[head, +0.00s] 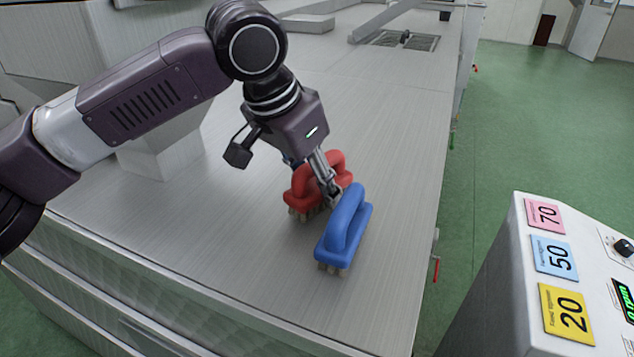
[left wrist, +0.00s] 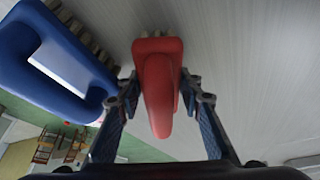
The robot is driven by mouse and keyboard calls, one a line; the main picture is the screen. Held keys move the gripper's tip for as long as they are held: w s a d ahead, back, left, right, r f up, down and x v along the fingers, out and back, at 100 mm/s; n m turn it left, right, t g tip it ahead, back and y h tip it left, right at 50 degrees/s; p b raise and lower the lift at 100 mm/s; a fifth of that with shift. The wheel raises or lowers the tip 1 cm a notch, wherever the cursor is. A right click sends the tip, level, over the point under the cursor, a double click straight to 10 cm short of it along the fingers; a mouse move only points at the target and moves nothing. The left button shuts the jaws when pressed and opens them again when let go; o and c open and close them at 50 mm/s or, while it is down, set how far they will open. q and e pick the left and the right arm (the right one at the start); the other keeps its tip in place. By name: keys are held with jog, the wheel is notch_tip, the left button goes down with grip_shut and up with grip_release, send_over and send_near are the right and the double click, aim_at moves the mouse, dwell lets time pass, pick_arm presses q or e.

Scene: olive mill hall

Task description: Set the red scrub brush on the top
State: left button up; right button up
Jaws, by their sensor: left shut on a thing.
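The red scrub brush (head: 301,190) has a loop handle and pale bristles. It is at the worktop (head: 250,215), bristles down; I cannot tell whether they touch the surface. My left gripper (head: 330,191) reaches down onto it, and its fingers hide part of the brush. In the left wrist view the red brush (left wrist: 158,85) sits between the two fingers, which are shut on its handle. A blue scrub brush (head: 345,226) stands bristles down just in front and to the right; it also shows in the left wrist view (left wrist: 35,75). My right gripper is not in view.
A control box (head: 505,290) with coloured number cards stands at the lower right, apart from the worktop across the green floor (head: 520,120). A grate (head: 405,41) lies at the worktop's far end. The worktop left of the brushes is clear.

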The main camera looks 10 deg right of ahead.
pick_arm(q)
jog(key=o, duration=1)
jog(key=shift+f, duration=0.1)
jog(key=shift+c, duration=0.2)
jog(key=shift+o, duration=0.6)
jog(key=b+v, duration=0.3)
jog(key=v, duration=0.8)
jog(key=shift+a+r+b, duration=0.15)
jog(key=shift+r+b, duration=0.15)
jog(key=shift+r, duration=0.35)
